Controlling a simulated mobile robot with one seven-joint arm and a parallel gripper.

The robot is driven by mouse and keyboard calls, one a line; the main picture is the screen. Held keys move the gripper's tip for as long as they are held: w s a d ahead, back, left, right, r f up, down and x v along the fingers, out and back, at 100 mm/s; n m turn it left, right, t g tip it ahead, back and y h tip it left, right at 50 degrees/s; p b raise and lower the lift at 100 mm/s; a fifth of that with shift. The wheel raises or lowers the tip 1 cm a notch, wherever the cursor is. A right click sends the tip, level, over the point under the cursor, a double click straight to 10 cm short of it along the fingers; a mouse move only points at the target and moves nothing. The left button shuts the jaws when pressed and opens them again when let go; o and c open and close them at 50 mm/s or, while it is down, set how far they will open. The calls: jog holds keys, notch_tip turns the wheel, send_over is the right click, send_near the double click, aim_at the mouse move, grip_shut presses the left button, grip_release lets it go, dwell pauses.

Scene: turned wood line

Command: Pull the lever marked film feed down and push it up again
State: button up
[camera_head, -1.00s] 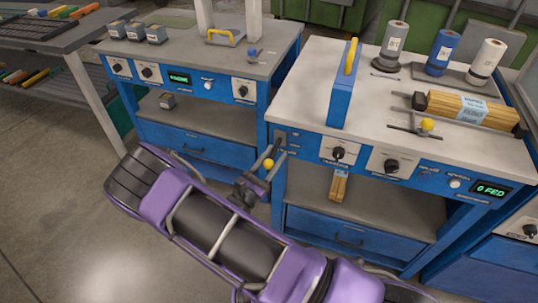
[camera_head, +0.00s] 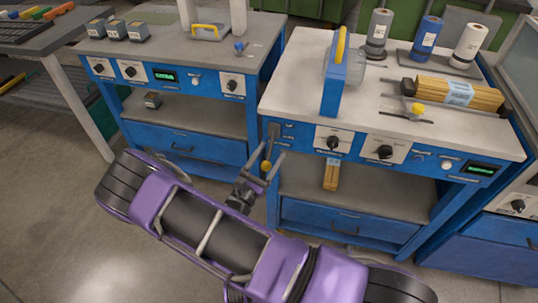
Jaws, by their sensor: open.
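A lever with a yellow ball knob (camera_head: 266,166) hangs from a grey plate (camera_head: 274,131) at the left end of the right-hand blue station's front panel. It points downward; the lettering beside it is too small to read. My gripper (camera_head: 265,162) is open, with its two thin fingers on either side of the knob. I cannot tell whether either finger touches it. My purple arm reaches in from the lower right. A small green display (camera_head: 481,169) is lit at the panel's right end, its text too blurred to read.
The bench top (camera_head: 300,70) holds a blue block with a yellow handle (camera_head: 335,85), several spools at the back, and a wood bundle (camera_head: 455,95). A second blue station (camera_head: 185,145) stands to the left. Open floor (camera_head: 60,200) lies at the left.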

jog(key=v, duration=1.7)
jog(key=shift+s, duration=0.2)
jog(key=shift+a+r, duration=0.1)
jog(key=shift+r, duration=0.1)
